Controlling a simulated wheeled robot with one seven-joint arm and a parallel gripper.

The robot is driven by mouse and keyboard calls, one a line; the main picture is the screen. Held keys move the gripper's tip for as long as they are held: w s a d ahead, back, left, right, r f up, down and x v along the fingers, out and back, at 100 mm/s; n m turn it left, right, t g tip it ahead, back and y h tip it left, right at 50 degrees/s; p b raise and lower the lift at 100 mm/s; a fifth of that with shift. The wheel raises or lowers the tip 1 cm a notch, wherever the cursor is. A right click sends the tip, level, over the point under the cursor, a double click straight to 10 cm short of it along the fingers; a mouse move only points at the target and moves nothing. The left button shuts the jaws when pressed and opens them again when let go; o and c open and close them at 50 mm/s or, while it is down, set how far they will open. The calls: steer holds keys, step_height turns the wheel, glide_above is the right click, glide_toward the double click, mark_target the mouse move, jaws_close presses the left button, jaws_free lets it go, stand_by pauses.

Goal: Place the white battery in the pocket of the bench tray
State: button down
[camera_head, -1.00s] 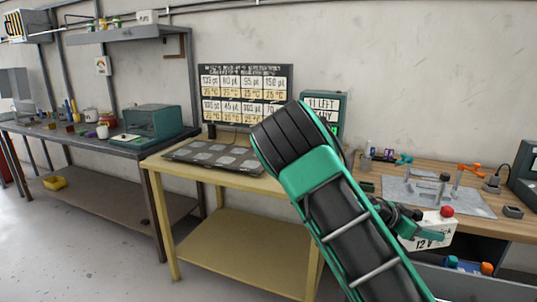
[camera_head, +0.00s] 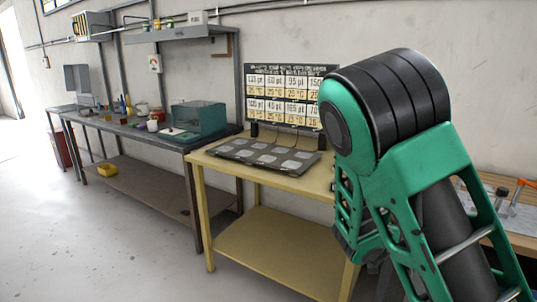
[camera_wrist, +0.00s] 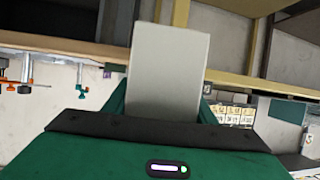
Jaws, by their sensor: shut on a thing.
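The white battery (camera_wrist: 168,70) shows in the wrist view as a plain pale block between the two green fingers of my gripper (camera_wrist: 162,106). My gripper is shut on it and holds it in the air. In the head view my arm hides both gripper and battery. A dark tray (camera_head: 238,157) with several pale, square pockets lies on the yellow bench, left of my arm. All its visible pockets look empty of any battery. The gripper's distance from the tray cannot be told.
The yellow bench (camera_head: 322,178) carries a sign board (camera_head: 290,95) behind the tray. A dark workbench (camera_head: 150,133) with a teal box (camera_head: 199,118) stands to the left. A wooden bench (camera_head: 495,184) is partly hidden at right. The floor (camera_head: 110,240) at front left is clear.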

steer(key=shift+w+a+r+n+t+y, duration=0.15)
steer(key=shift+a+r+n+y, duration=0.1)
steer(key=shift+a, duration=0.35)
steer(key=shift+s+a+r+n+t+y, duration=0.1)
steer(key=shift+a+n+y, duration=0.1)
steer(key=shift+a, duration=0.35)
steer(key=shift+w+a+r+n+t+y, duration=0.15)
steer(key=shift+a+r+n+y, duration=0.1)
steer(key=shift+a, duration=0.35)
steer(key=shift+f, duration=0.1)
